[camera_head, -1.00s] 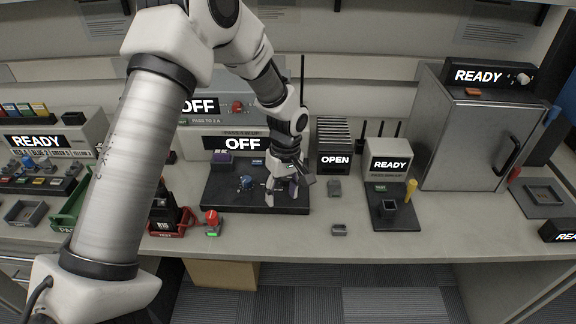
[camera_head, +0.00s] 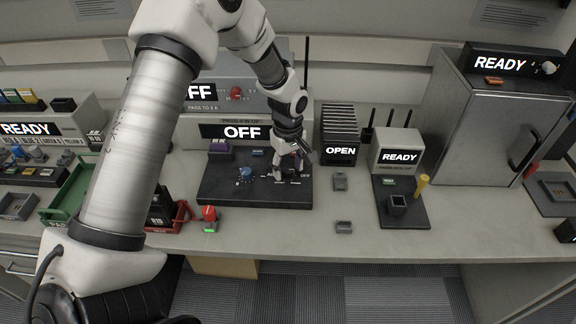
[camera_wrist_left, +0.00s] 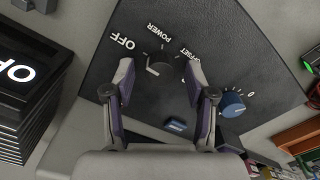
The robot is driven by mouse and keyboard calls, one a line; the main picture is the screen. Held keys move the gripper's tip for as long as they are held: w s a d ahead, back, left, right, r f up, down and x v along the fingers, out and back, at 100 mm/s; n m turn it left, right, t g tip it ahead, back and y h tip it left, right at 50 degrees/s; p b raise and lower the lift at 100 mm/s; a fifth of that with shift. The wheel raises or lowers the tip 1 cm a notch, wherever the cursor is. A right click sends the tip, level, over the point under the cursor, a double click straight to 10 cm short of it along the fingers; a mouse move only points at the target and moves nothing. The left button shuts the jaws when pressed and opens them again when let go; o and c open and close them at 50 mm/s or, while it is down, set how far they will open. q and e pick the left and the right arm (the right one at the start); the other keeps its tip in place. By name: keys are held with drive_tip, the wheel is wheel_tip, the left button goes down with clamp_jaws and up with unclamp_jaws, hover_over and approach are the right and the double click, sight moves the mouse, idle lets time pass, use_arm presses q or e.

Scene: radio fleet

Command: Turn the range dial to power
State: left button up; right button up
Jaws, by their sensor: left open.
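The range dial (camera_wrist_left: 166,66) is a black knob on a dark panel (camera_wrist_left: 105,80), with a pale mark beside its edge and white OFF, POWER and OFFSET labels around it. I cannot tell exactly which label it points to. My left gripper (camera_wrist_left: 159,70) is open, one fingertip on each side of the dial; contact is not clear. In the head view my left gripper (camera_head: 287,166) is over the right part of the dark panel (camera_head: 222,192) and hides most of the dial. My right gripper is not in view.
A blue knob (camera_head: 245,174) stands on the same panel, left of my gripper; it also shows in the wrist view (camera_wrist_left: 232,105). An OPEN rack (camera_head: 340,130) and a READY unit (camera_head: 398,150) stand to the right. A red-topped button (camera_head: 209,213) is in front.

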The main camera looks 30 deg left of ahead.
use_arm(q)
drive_tip(key=c, duration=0.3)
clamp_jaws()
drive_tip(key=shift+s+r+m+p, duration=0.1)
drive_tip(key=shift+r+m+p, duration=0.05)
drive_tip(key=shift+m+p, duration=0.8)
drive_tip(key=m+p, duration=0.2)
drive_tip(key=m, duration=0.1)
drive_tip(key=shift+m, duration=0.35)
drive_tip(key=m+p, duration=0.1)
drive_tip(key=m, duration=0.2)
drive_tip(key=shift+f+m+p, duration=0.2)
drive_tip(key=shift+m+p, duration=0.2)
drive_tip(key=shift+m, duration=1.1)
